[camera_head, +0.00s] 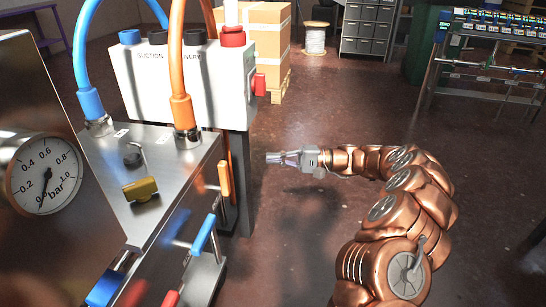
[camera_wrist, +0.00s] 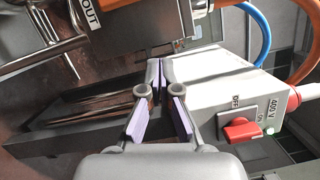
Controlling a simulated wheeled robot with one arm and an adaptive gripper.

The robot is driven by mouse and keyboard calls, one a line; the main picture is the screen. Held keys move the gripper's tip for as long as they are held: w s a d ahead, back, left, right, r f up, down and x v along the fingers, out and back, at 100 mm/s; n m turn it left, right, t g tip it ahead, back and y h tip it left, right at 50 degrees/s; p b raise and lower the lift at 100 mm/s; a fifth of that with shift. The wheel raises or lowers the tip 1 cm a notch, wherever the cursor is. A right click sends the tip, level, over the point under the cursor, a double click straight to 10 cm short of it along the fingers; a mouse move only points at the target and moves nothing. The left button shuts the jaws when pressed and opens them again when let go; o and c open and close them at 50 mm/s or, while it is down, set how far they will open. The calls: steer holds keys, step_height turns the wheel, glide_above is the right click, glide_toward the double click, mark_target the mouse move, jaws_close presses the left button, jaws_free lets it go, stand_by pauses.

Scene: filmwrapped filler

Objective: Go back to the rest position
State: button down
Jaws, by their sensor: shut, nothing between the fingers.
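My gripper (camera_head: 272,158) is at the end of my copper-coloured arm, which reaches in from the right in the head view. It points left toward the steel machine (camera_head: 165,150) and hangs in free air above the floor, with nothing in it. In the wrist view my gripper (camera_wrist: 158,68) shows its grey fingers with purple pads, their tips together. The white pump box (camera_head: 185,75) marked SUCTION stands behind and left of my gripper; its red switch (camera_head: 259,84) also shows in the wrist view (camera_wrist: 241,129), right of the fingers.
Blue (camera_head: 90,60) and orange (camera_head: 178,60) hoses rise from the machine. A pressure gauge (camera_head: 44,175) is at the left. Blue (camera_head: 204,234) and orange (camera_head: 224,180) lever handles stick out toward my gripper. Cardboard boxes (camera_head: 258,45) stand behind. The floor (camera_head: 330,110) around the arm is clear.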

steer(key=s+a+r+n+g+h+p, duration=0.1)
steer(key=s+a+r+n+g+p, duration=0.2)
steer(key=r, duration=0.4)
steer(key=s+a+r+g+h+p, duration=0.1)
steer(key=s+a+r+p, duration=0.4)
steer(key=r, duration=0.3)
steer(key=s+a+r+n+g+h+p, duration=0.1)
steer(key=s+r+h+p, duration=0.2)
steer(key=s+r+p, duration=0.4)
steer(key=s+r+n+g+h+p, duration=0.1)
steer(key=s+r+n+h+p, duration=0.2)
steer(key=s, duration=0.6)
steer(key=s+d+r+m+t+h+p, duration=0.1)
steer(key=s+d+r+h+p, duration=0.4)
steer(key=s+d+p, duration=0.5)
steer(key=s+d+r+m+t+h+p, duration=0.2)
steer(key=s+d+r+h+p, duration=0.3)
steer(key=s+d+p, duration=0.5)
steer(key=shift+s+d+r+m+h, duration=0.3)
steer(key=shift+s+r+m, duration=0.1)
steer(key=shift+r, duration=0.3)
